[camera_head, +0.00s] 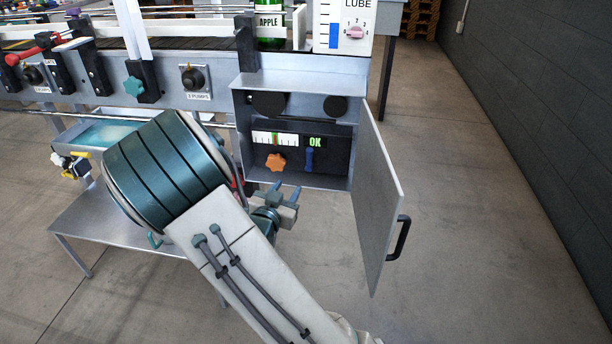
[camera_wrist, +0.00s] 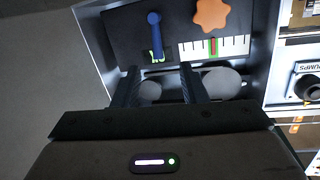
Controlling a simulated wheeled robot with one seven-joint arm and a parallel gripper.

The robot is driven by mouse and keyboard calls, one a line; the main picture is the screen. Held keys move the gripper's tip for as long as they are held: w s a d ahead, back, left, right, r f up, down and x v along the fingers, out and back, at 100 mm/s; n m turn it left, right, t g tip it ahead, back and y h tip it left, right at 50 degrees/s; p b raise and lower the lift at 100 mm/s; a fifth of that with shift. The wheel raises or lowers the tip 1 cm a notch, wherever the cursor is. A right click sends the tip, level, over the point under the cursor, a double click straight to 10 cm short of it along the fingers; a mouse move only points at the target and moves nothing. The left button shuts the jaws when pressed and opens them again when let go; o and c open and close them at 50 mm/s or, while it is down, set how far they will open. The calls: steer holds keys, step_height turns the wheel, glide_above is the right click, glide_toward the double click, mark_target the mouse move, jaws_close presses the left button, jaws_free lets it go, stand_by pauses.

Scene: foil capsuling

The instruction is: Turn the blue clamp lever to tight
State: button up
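The blue clamp lever (camera_head: 309,160) is on the dark panel inside the open cabinet, right of the orange star knob (camera_head: 275,162) and below a green "OK" display (camera_head: 315,142). It hangs roughly vertical in the head view. In the upside-down wrist view the lever (camera_wrist: 155,36) shows with its rounded end at the top, partly over the display. My gripper (camera_head: 286,190) is in front of and below the cabinet opening. In the wrist view its two fingers (camera_wrist: 161,87) are apart, with nothing between them, short of the lever.
A white scale (camera_head: 275,138) with a green band and red mark is above the knob. The cabinet door (camera_head: 377,195) stands open at right, with a black handle (camera_head: 398,238). Two dark round parts (camera_head: 268,103) sit on the upper panel. A metal table (camera_head: 110,235) stands left.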

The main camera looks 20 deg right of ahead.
mark_target(308, 158)
steer(key=shift+t+h, duration=0.3)
steer(key=shift+h, duration=0.2)
steer(key=b+x, duration=0.3)
steer(key=x, duration=1)
steer(key=shift+w+d, duration=0.1)
steer(key=shift+d, duration=0.3)
jaws_close()
